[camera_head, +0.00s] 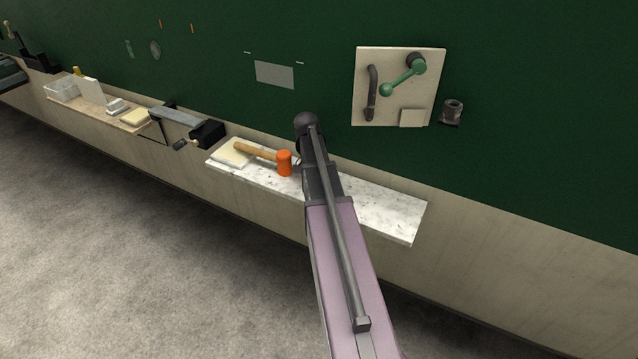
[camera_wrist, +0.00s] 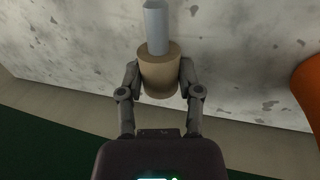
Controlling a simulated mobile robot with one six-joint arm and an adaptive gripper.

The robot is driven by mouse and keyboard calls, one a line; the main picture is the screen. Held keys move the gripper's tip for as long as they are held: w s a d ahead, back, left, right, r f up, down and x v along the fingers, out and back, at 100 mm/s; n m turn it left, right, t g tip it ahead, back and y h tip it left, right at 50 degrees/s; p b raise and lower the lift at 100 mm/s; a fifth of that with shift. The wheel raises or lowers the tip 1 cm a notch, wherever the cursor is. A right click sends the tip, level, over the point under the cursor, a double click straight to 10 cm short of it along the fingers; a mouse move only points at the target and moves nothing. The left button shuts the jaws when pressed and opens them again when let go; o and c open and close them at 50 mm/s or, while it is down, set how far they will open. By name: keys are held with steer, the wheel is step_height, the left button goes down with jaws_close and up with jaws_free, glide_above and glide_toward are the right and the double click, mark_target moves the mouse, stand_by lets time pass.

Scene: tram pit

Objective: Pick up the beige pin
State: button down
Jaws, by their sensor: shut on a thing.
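The beige pin (camera_wrist: 159,76) shows in the wrist view as a short beige cylinder with a narrower pale grey-blue shaft (camera_wrist: 156,27) on its far end. My gripper (camera_wrist: 159,82) has a finger on each side of the beige part and is shut on it. The white speckled shelf (camera_wrist: 85,40) lies behind the pin; I cannot tell whether the pin touches it. In the head view my arm hides the pin and the gripper's fingers, and reaches over the middle of the marble shelf (camera_head: 380,203).
An orange-headed mallet (camera_head: 284,162) lies on the shelf left of my arm, by a cream pad (camera_head: 232,152). A black vise-like block (camera_head: 207,133) is farther left. A panel with a green crank (camera_head: 403,80) hangs on the wall. The shelf's right part is clear.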

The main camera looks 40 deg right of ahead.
steer(key=shift+r, duration=0.1)
stand_by(0.3)
step_height(320, 180, up, 10)
steer(key=p, duration=1)
stand_by(0.6)
steer(key=shift+a, duration=0.1)
